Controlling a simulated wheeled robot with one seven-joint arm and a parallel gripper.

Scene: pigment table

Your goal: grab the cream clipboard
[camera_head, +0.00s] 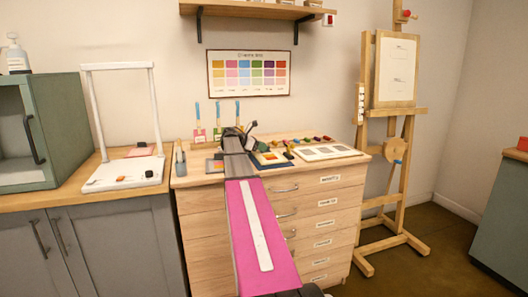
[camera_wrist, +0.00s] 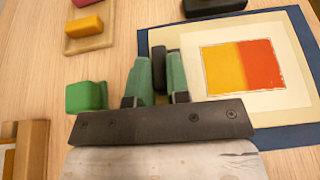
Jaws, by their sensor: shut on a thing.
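The cream clipboard (camera_wrist: 283,105) lies on a dark blue sheet at the right of the wrist view, with a yellow-to-orange swatch on it. It is small in the head view (camera_head: 282,160). A dark clip-like piece (camera_wrist: 159,62) shows at its left edge. My gripper (camera_wrist: 159,78) has its two green fingers on either side of this dark piece, shut on it. In the head view my arm covers most of the gripper.
A green block (camera_wrist: 86,97) lies close left of the fingers. A small wooden tray (camera_wrist: 105,42) holds a yellow block. A dark object (camera_wrist: 213,7) lies beyond the clipboard. A white palette (camera_head: 325,152) lies to the right on the drawer cabinet top.

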